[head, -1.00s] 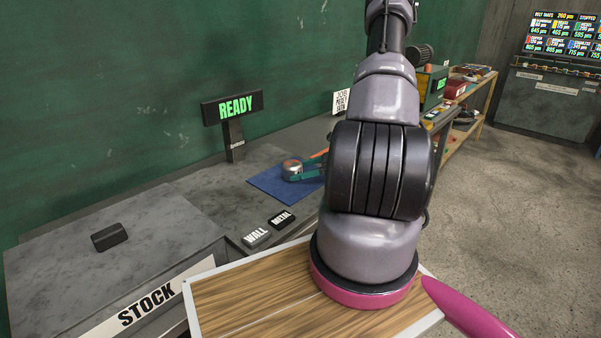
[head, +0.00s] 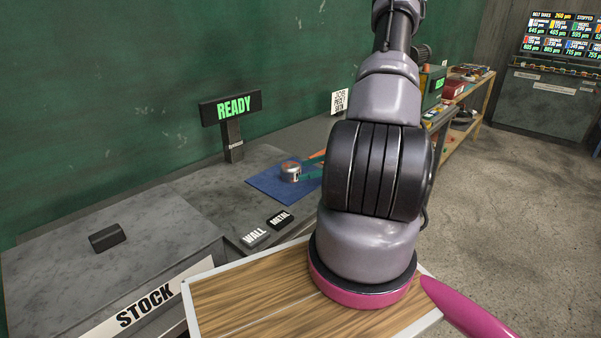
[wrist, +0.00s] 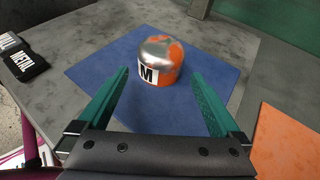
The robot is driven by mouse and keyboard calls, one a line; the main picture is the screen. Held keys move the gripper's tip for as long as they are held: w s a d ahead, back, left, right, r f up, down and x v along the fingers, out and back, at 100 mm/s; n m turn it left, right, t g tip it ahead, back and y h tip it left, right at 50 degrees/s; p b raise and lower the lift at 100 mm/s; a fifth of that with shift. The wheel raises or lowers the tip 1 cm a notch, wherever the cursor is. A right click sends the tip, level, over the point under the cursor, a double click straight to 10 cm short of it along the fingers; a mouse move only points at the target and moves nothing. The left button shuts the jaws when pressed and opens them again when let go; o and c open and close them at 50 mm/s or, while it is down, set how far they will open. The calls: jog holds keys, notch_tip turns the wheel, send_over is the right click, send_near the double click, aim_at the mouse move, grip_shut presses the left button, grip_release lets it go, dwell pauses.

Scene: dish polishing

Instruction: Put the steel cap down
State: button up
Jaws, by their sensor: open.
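The steel cap (wrist: 158,61) sits upright on the blue mat (wrist: 90,62) in the wrist view. It is shiny silver with orange patches and a white label bearing a black M. The cap also shows in the head view (head: 291,172), on the blue mat (head: 270,186). My gripper (wrist: 160,80) is open, its two green fingers spread wide on either side of the cap's near side, with visible gaps and no contact that I can see. In the head view the fingers are partly hidden behind my arm.
Black METAL (head: 280,219) and grey WALL (head: 255,237) blocks lie near the mat. A READY sign (head: 232,107) stands behind on the bench. A dark block (head: 107,237) lies on the STOCK surface at left. An orange sheet (wrist: 288,140) lies right of the mat.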

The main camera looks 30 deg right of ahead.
jog(key=v, duration=0.8)
jog(key=shift+s+d+r, duration=0.15)
jog(key=shift+d, duration=0.05)
jog(key=a+r+n+g+h, duration=0.25)
jog(key=a+r+n, duration=0.25)
jog(key=a+r, duration=0.3)
jog(key=a+r+n+g+h, duration=0.1)
jog(key=a+r+n+g, duration=0.2)
jog(key=a+r+n, duration=0.5)
jog(key=s+a+r+n+t+h, duration=0.2)
jog(key=s+a+r+n, duration=0.2)
jog(key=r, duration=0.5)
jog(key=s+a+r+n+t+h, duration=0.2)
jog(key=s+a+r+n+h, duration=0.1)
jog(key=s+r, duration=0.5)
notch_tip(320, 180, up, 2)
jog(key=shift+s+a+n+t, duration=0.15)
jog(key=shift+a+n+t, duration=0.2)
jog(key=shift+a+n, duration=0.15)
jog(key=shift+h, duration=0.25)
